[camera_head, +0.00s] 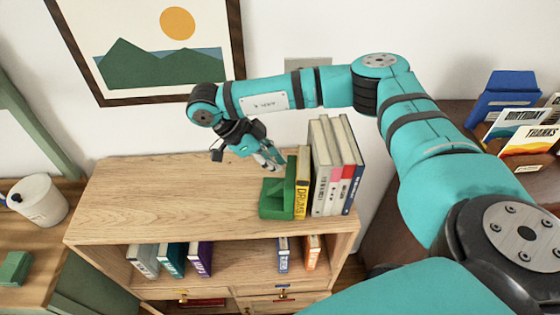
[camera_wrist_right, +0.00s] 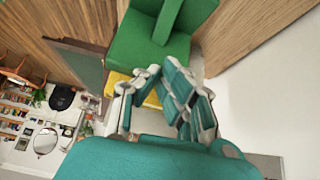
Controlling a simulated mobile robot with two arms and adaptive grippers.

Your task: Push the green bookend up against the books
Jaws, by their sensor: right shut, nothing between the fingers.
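The green bookend (camera_head: 275,200) stands on the wooden cabinet top (camera_head: 170,195), at the left end of the book row. A yellow book (camera_head: 302,190) is right beside it, with no clear gap visible in the head view. Taller grey, red-banded and dark-spined books (camera_head: 335,170) stand upright to its right. My right gripper (camera_head: 271,163) is shut and empty, just behind and above the bookend. In the right wrist view the fingers (camera_wrist_right: 168,95) are close to the bookend (camera_wrist_right: 150,50) and the yellow book (camera_wrist_right: 152,100); contact is unclear. My left gripper is out of view.
The cabinet top left of the bookend is bare. The wall with a framed picture (camera_head: 155,50) is close behind my arm. Several books stand on the shelf below (camera_head: 240,255). A blue card rack (camera_head: 502,95) stands at the right, a white canister (camera_head: 38,200) at the left.

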